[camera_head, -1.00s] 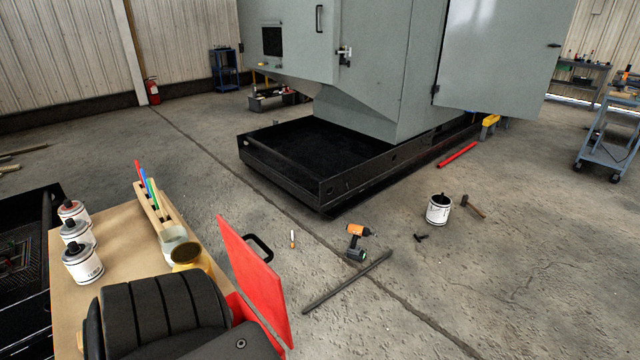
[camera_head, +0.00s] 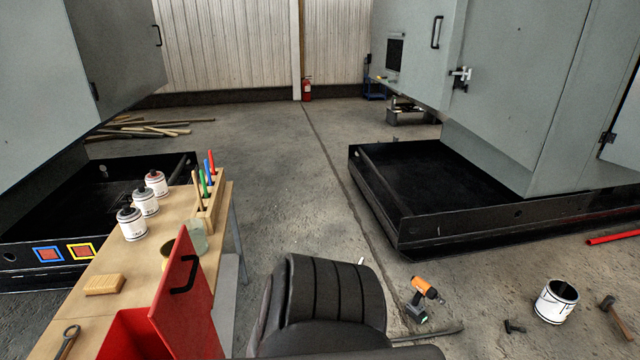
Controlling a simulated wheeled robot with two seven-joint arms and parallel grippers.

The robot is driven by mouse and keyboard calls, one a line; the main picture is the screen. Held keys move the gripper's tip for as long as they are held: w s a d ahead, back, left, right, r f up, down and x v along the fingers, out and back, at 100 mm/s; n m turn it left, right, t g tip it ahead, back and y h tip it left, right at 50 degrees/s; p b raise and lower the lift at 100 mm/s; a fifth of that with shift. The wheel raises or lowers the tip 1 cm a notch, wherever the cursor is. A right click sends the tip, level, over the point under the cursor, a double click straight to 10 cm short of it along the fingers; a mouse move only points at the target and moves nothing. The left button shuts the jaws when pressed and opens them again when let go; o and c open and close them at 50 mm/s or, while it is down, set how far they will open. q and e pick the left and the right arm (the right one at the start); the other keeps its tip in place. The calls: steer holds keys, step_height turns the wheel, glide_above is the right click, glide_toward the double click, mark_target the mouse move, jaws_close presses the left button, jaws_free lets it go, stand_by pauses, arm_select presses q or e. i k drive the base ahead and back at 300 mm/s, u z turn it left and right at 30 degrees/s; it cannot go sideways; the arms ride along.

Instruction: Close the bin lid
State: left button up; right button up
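The bin's opening shows to the left of the lid. Neither gripper shows in the picture.
An orange drill (camera_head: 427,288) and an open can (camera_head: 556,301) are on the floor at right.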

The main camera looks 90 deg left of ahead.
mark_target(179, 311)
steer(key=u, duration=3.55)
